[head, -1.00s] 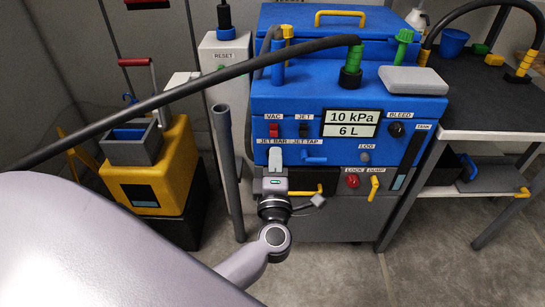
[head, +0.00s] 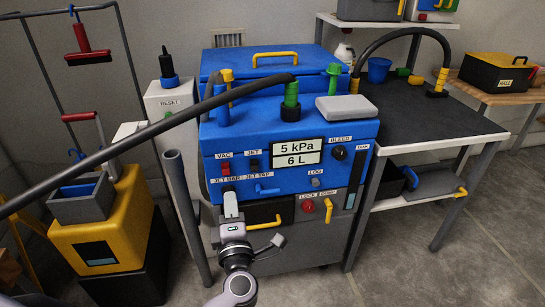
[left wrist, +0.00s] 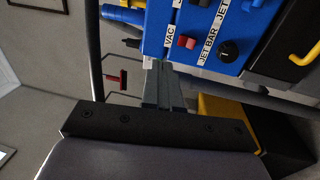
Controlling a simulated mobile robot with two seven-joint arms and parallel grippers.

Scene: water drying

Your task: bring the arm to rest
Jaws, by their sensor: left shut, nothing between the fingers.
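My left gripper (head: 230,201) is shut and empty, in front of the blue machine (head: 350,133) just below its JET BAR label. In the left wrist view its two grey fingers (left wrist: 161,72) lie together, pointing at the panel near the red VAC switch (left wrist: 187,42). Whether the fingertips touch the panel I cannot tell. My left forearm is mostly out of the head view, below its bottom edge. My right gripper is in neither view.
The machine's display (head: 297,152) reads 5 kPa and 6 L. A black hose (head: 130,143) crosses left of the machine. A grey pipe (head: 186,215) leans beside it. A yellow bucket unit (head: 100,235) stands left, a dark-topped bench (head: 425,118) right. Open floor lies front right.

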